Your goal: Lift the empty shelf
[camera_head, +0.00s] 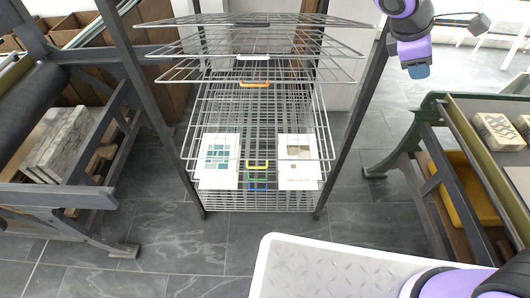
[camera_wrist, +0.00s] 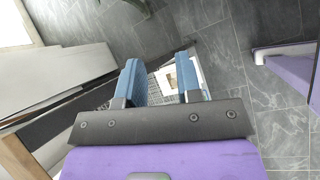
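A wire drying rack (camera_head: 262,120) stands ahead in the head view, its shelves stacked between dark posts. The upper wire shelves fan out, with nothing seen lying on them; one has a white handle (camera_head: 253,57) and one an orange handle (camera_head: 254,84). Lower down, a yellow handle (camera_head: 257,163) sits at the front above green and blue handles (camera_head: 257,185). Two prints, left (camera_head: 219,155) and right (camera_head: 298,165), lie at the lower shelves; I cannot tell on which level. My gripper (camera_head: 417,71) hangs right of the rack, apart from it. Its blue fingers (camera_wrist: 163,82) are spread and empty.
A press table with stone slabs (camera_head: 62,143) stands left of the rack. A green-framed table with a pale block (camera_head: 497,131) and a yellow piece (camera_head: 462,188) stands right. A pale tray-like top (camera_head: 330,268) is in the foreground. Grey floor (camera_head: 265,232) is clear before the rack.

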